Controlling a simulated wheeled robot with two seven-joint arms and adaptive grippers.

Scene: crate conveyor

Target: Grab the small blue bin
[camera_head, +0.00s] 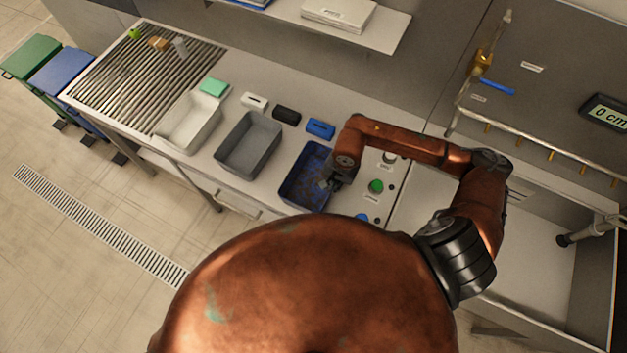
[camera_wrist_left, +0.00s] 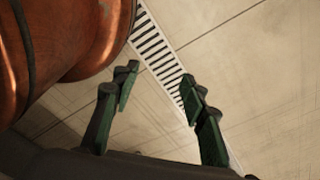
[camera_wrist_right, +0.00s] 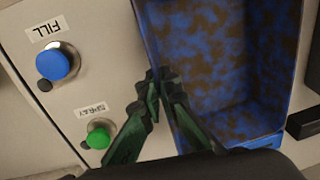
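The small blue bin (camera_head: 293,190), an open rectangular bin with brown stains inside, stands on the counter, right of the grey bin. It fills the upper middle of the right wrist view (camera_wrist_right: 225,60). My right gripper (camera_head: 334,183) is at its right side. In the right wrist view my right gripper's fingers (camera_wrist_right: 158,76) are close together at the bin's side wall, one on each side of the rim, and look shut on it. My left gripper (camera_wrist_left: 158,82) is open and empty above the floor in the left wrist view; it is not visible in the head view.
A grey bin (camera_head: 222,155) and a white bin (camera_head: 165,137) stand to the left on the counter. Small boxes line the back, including a blue one (camera_head: 320,129). Green (camera_head: 376,186) and blue (camera_wrist_right: 58,63) buttons are beside the bin. A shelf (camera_head: 385,38) hangs above.

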